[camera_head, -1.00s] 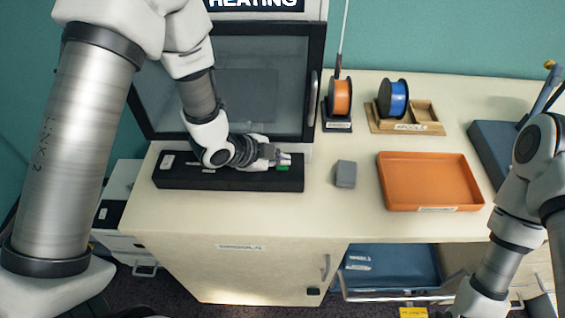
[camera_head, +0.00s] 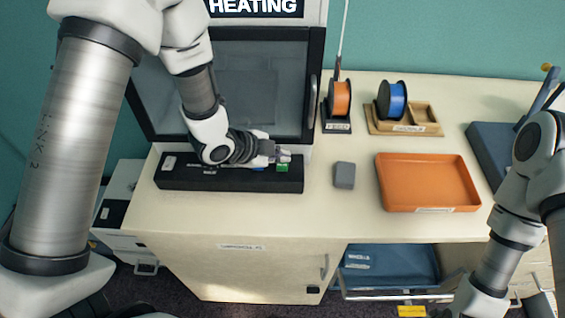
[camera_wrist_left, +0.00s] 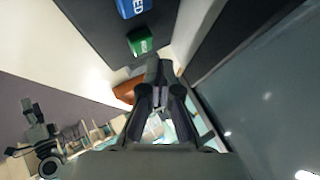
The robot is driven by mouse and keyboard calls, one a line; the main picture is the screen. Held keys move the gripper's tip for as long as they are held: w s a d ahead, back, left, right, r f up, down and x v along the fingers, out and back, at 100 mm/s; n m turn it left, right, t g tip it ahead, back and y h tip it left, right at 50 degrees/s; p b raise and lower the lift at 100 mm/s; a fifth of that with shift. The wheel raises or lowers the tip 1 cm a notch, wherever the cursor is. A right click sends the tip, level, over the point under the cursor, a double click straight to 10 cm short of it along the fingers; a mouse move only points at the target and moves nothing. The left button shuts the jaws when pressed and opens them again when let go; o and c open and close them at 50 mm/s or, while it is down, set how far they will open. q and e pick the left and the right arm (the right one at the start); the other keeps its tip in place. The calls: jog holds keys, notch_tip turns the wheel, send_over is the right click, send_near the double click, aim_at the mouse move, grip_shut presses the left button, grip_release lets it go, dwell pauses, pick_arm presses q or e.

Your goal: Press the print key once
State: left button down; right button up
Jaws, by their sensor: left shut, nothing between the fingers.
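The black key panel (camera_head: 225,182) lies along the front of the printer on the worktop. A green key (camera_head: 282,168) is at its right end, with a blue key (camera_head: 259,168) to its left, partly hidden. In the left wrist view, the green key (camera_wrist_left: 142,41) and the blue key (camera_wrist_left: 133,7), whose lettering ends in "ED", show clearly. I cannot read the green key's lettering surely. My left gripper (camera_head: 286,155) is shut and empty, just behind the green key in the head view; whether it touches it I cannot tell. My right gripper is out of view.
The printer's "HEATING" sign (camera_head: 255,6) is above its dark glass door (camera_head: 250,80). A grey block (camera_head: 344,175) and an orange tray (camera_head: 430,200) sit to the right. Orange (camera_head: 340,97) and blue (camera_head: 393,98) spools stand behind. Bare worktop lies in front.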

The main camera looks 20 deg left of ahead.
aim_at(281, 166)
pick_arm(q)
notch_tip(281, 166, up, 5)
jog(key=p, duration=0.3)
jog(key=shift+p, duration=0.4)
dwell(0.4)
